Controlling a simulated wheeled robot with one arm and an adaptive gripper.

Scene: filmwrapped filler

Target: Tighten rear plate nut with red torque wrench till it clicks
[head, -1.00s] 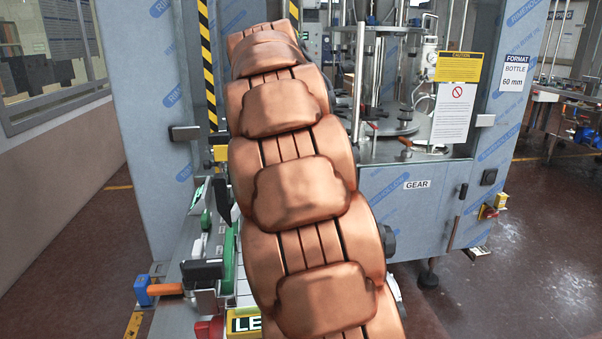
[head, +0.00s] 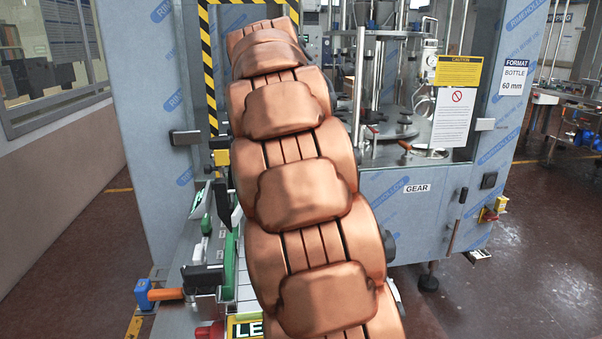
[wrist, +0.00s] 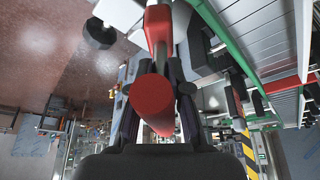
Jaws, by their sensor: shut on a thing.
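My gripper (wrist: 157,88) shows in the wrist view, its dark fingers on either side of a red torque wrench (wrist: 153,101). It is shut on the wrench. The wrench's round red end faces the camera, and a red length with a paler metal part runs up to the top of the picture. In the head view my copper-coloured arm fills the middle and hides my gripper and the wrench. I cannot make out the rear plate nut in either view.
A film-wrapped machine cabinet (head: 420,215) stands behind and right of my arm. A conveyor with green guides (head: 230,262) and an orange-handled clamp (head: 165,294) lies at lower left. A yellow-black striped frame (head: 209,80) stands behind. Open floor (head: 545,255) shows at right.

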